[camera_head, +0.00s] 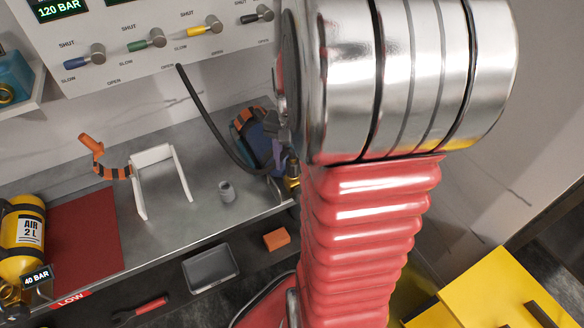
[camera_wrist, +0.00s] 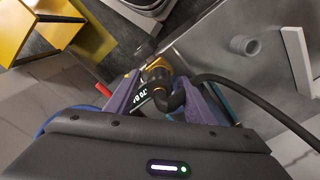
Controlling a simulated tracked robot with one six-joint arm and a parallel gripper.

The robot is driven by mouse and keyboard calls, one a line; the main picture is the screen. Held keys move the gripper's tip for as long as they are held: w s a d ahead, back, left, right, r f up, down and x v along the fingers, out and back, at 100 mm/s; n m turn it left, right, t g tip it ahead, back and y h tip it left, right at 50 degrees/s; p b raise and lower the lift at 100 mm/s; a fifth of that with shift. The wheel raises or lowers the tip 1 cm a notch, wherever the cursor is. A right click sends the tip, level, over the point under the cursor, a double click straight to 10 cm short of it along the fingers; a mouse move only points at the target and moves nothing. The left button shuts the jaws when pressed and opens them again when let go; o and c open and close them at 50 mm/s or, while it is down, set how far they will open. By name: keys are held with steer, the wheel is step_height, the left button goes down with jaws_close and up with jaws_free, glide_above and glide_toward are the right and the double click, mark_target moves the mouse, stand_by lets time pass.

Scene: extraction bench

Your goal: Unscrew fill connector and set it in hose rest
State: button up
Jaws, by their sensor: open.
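The black fill hose (camera_head: 212,125) runs from the wall panel down to a brass valve (camera_head: 292,175) on a blue cylinder (camera_head: 255,138) at the bench's right end. In the wrist view the dark fill connector (camera_wrist: 173,98) sits at the brass valve (camera_wrist: 157,74), with the hose leading off right. My gripper (camera_wrist: 158,98) is open, its two purplish fingers on either side of the connector; contact cannot be told. In the head view my arm hides most of the gripper. A small grey upright cup (camera_head: 226,191), perhaps the hose rest, stands on the bench, left of the valve.
A white bracket (camera_head: 140,192) and an orange-black strap tool (camera_head: 98,160) are left of the cup. The valve panel (camera_head: 120,60) is above; a yellow cabinet (camera_head: 495,290) is at right.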

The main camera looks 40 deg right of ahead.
steer(key=m, duration=0.5)
steer(key=shift+m, duration=0.4)
steer(key=m, duration=0.5)
steer(key=shift+m, duration=0.3)
